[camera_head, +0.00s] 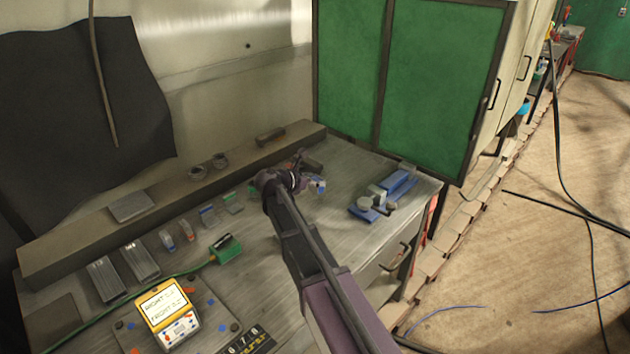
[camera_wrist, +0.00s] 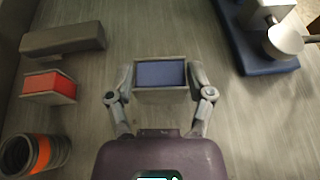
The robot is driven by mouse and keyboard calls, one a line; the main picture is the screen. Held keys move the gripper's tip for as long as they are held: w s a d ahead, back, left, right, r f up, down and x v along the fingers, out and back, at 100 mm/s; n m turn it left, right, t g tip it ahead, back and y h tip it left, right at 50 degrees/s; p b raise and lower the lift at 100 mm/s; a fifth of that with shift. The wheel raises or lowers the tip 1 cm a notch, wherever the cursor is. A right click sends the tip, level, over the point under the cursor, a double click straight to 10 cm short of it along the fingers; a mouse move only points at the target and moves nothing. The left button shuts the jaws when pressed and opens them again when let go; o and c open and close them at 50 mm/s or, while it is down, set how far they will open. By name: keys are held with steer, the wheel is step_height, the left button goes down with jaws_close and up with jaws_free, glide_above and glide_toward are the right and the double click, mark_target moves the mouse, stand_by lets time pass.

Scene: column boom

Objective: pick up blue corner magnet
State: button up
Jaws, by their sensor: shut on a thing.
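The blue corner magnet (camera_wrist: 161,74), a small block with a blue top and pale metal sides, sits between the fingers of my gripper (camera_wrist: 161,84) in the wrist view. The two fingers touch it at its left and right sides, and the gripper is shut on it. In the head view my gripper (camera_head: 308,178) is over the back right part of the workbench, and a bit of blue and white shows beside it. Most of the magnet is hidden there by the gripper. I cannot tell whether it is clear of the bench top.
In the wrist view a red block (camera_wrist: 50,86), a dark grey bar (camera_wrist: 62,40) and an orange-banded cylinder (camera_wrist: 35,154) lie left. A blue-based fixture (camera_wrist: 256,52) is at upper right. In the head view a raised ledge (camera_head: 85,232) and green cabinet (camera_head: 440,80) bound the bench.

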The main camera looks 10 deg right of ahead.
mark_target(314, 180)
steer(key=shift+r+p, duration=3.1)
steer(key=shift+r, duration=0.45)
steer(key=shift+a, duration=0.15)
